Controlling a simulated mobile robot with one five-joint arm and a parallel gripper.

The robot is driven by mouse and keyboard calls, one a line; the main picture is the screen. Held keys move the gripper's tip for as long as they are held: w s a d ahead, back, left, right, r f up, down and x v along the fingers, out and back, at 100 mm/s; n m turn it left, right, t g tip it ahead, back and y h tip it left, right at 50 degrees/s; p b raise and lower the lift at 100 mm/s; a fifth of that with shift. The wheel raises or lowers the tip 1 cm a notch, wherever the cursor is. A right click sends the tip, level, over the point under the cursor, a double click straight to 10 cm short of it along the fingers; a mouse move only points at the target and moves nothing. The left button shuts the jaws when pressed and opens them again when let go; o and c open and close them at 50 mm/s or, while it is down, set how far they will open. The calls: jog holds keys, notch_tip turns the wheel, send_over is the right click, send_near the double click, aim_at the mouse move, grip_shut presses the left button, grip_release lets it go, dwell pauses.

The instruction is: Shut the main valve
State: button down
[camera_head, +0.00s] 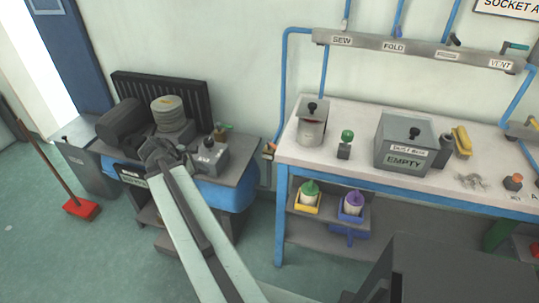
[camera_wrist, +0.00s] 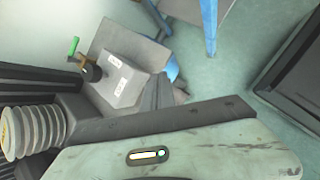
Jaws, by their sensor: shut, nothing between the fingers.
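No valve in view carries a readable "main" label. A green-handled fitting (camera_head: 222,128) stands behind a grey box (camera_head: 209,157) on the machine bench at left. In the wrist view the green lever (camera_wrist: 73,46) sticks up beside a black knob and the pale box (camera_wrist: 118,78). My gripper (camera_head: 150,148) reaches over the left bench, near the compressor-like machine and left of the grey box. Its dark fingers (camera_wrist: 158,92) are shut and empty, apart from the green lever.
A ribbed cylinder (camera_head: 168,110) and a dark motor (camera_head: 130,125) stand close to my gripper. The white workbench (camera_head: 290,150) at right bears a grey EMPTY bin (camera_head: 405,145). Blue pipes run up the wall. Floor between the benches is open.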

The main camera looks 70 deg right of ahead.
jog(key=s+d+r+n+g+h, duration=0.2)
jog(key=s+d+r+n+g, duration=0.1)
jog(key=s+d, duration=0.85)
jog(key=b, duration=0.7)
send_near(270, 150)
jog(key=s+a+f, duration=0.2)
jog(key=s, duration=0.2)
jog(key=d, duration=0.1)
jog(key=s+d, duration=0.1)
jog(key=s+d+p, duration=0.1)
jog(key=shift+d+r, duration=0.3)
jog(key=shift+r, duration=0.1)
